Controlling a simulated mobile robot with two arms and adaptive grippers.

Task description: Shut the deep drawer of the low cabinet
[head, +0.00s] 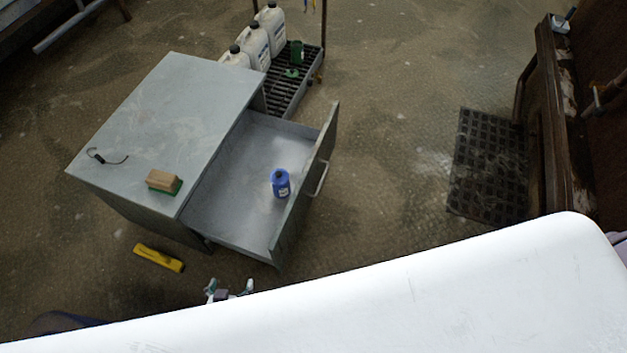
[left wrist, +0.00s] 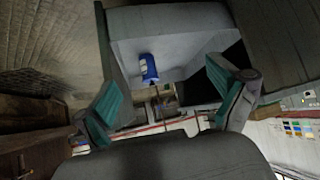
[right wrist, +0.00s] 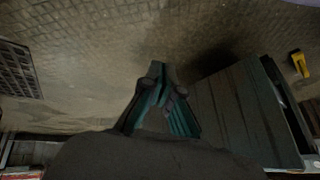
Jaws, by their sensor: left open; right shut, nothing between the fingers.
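The low grey cabinet (head: 165,110) stands left of centre in the head view. Its deep drawer (head: 235,175) is pulled far out to the right, with a bar handle (head: 321,178) on its front panel. A blue bottle (head: 281,184) stands inside the drawer; it also shows in the left wrist view (left wrist: 148,68). My left gripper (head: 229,287) is open and empty, near the drawer's near corner. In the left wrist view its fingers (left wrist: 165,78) are spread before the drawer. My right gripper (right wrist: 160,70) is shut and empty, beside a grey panel (right wrist: 235,110); it is hidden in the head view.
A brush (head: 163,182) and a dark hook (head: 106,157) lie on the cabinet top. A yellow tool (head: 158,258) lies on the floor. White jugs (head: 254,45) stand on a rack behind. A dark mat (head: 487,165) lies right; floor between it and the drawer is clear.

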